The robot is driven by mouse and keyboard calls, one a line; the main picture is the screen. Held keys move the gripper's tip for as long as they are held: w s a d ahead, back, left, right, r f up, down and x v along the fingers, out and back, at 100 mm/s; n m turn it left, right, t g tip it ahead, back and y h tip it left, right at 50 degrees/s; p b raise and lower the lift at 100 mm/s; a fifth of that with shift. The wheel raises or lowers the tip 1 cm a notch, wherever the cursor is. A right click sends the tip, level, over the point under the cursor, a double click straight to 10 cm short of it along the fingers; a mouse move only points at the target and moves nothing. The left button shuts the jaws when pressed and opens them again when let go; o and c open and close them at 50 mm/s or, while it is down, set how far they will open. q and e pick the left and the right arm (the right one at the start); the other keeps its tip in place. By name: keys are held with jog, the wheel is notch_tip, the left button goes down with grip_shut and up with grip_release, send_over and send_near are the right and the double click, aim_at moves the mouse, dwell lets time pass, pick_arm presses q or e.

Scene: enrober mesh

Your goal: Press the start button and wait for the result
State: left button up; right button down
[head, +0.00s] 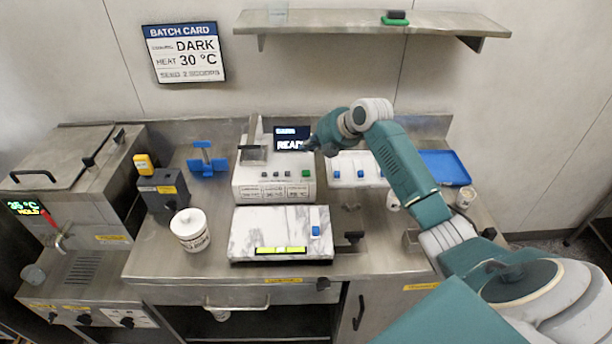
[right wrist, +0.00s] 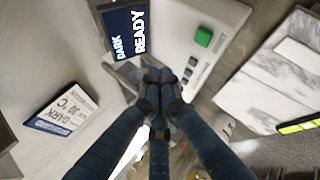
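The white machine (head: 245,182) stands on the steel counter. Its dark screen (head: 287,138) reads READY; in the right wrist view the screen (right wrist: 124,30) reads DARK and READY. A green button (head: 306,173) sits at the right of its front panel, beside several small grey buttons. The green button (right wrist: 203,37) also shows in the right wrist view, up and right of the fingertips. My right gripper (head: 312,144) is in front of the screen's right edge, above the green button and apart from it. In the right wrist view its fingertips (right wrist: 160,84) are together, with nothing held. My left gripper is not in view.
A marble slab (head: 262,222) with a yellow-green level lies in front of the machine. A white tub (head: 190,230) and a blue stand (head: 207,160) are to the left. A batch card (head: 185,53) on the wall reads DARK, 30 °C. The left tank's display (head: 25,208) reads HOLD.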

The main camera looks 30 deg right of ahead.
jog(key=b, duration=0.3)
send_over(308, 174)
notch_tip(308, 174, down, 6)
jog(key=shift+w+r, duration=0.1)
jog(key=shift+r, duration=0.1)
jog(key=shift+f+b, duration=0.5)
jog(key=shift+b, duration=0.05)
jog(key=shift+f, duration=0.15)
dwell(0.5)
jog(key=shift+f, duration=0.3)
jog(key=shift+f+b, duration=0.45)
jog(key=shift+b, duration=0.1)
dwell(0.6)
jog(key=shift+r, duration=0.15)
jog(key=shift+r+p, duration=0.6)
jog(key=shift+r, duration=0.1)
